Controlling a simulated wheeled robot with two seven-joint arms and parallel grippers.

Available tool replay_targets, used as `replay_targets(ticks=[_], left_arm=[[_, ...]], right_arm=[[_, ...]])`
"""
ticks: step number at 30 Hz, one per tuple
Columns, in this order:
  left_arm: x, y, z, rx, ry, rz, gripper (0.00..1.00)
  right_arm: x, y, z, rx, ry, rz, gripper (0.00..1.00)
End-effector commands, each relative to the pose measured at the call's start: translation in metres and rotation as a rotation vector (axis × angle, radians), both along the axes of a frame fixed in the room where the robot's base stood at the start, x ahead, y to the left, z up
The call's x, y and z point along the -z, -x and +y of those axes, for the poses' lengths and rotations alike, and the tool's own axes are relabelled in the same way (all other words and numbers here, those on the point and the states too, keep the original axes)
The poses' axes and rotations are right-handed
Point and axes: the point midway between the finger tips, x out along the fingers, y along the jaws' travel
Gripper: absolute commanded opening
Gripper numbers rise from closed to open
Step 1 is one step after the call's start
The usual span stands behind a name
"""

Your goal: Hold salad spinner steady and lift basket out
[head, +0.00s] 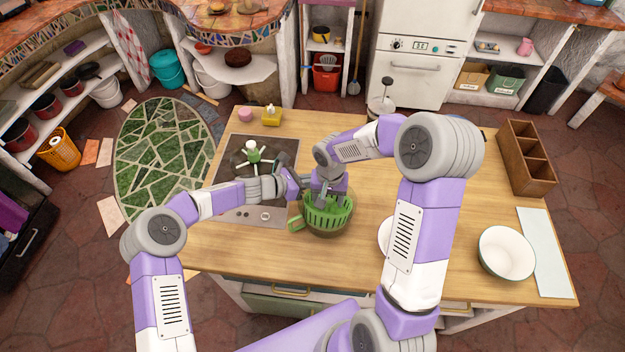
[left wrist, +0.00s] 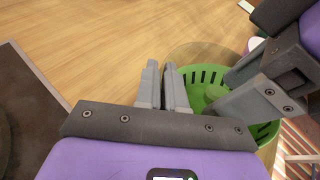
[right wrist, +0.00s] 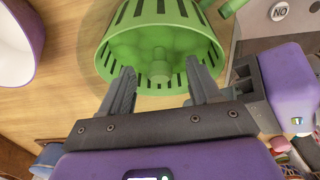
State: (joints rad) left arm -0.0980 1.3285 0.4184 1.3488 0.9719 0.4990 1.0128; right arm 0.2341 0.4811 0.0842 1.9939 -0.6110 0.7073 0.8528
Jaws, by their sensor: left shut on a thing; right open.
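The salad spinner (head: 328,232) stands on the wooden counter as a clear bowl with a slotted green basket (head: 318,222) in it. The basket shows from above in the right wrist view (right wrist: 160,50) and partly in the left wrist view (left wrist: 212,75). My left gripper (left wrist: 163,68) is shut at the bowl's near-clear rim, beside the basket; the rim between its fingers is hard to make out. In the head view my right wrist partly hides the basket.
A white bowl (head: 507,252) and a pale board (head: 545,253) lie at the right. A wooden divided box (head: 528,160) stands at the back right. Another white bowl (head: 384,236) is partly behind my right arm.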

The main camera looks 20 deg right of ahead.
Motion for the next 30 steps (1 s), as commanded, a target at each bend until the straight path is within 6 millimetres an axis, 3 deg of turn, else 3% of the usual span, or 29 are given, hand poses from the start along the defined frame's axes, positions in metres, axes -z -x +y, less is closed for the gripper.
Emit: replay_targets(ticks=[1,7,18,19,24,30], left_arm=[[0.009,0.002,0.003,0.001,-0.014,0.006,0.0],[0.009,0.002,0.003,0.002,-0.013,0.006,0.0],[0.009,0.002,0.003,0.002,-0.013,0.006,0.0],[0.009,0.002,0.003,0.002,-0.013,0.006,0.13],[0.007,0.002,0.002,0.001,-0.011,0.005,0.38],[0.005,0.001,0.002,0.0,-0.008,0.002,0.38]], right_arm=[[-0.009,-0.001,0.0,-0.001,0.0,-0.004,0.62],[-0.03,0.0,0.0,-0.001,0.0,-0.002,0.62],[-0.035,0.001,0.001,-0.001,-0.001,0.002,0.62],[-0.035,0.001,0.001,-0.001,-0.001,0.002,0.62],[-0.035,0.001,0.0,-0.001,-0.001,0.002,0.62],[-0.035,0.001,0.0,0.0,-0.001,0.001,0.62]])
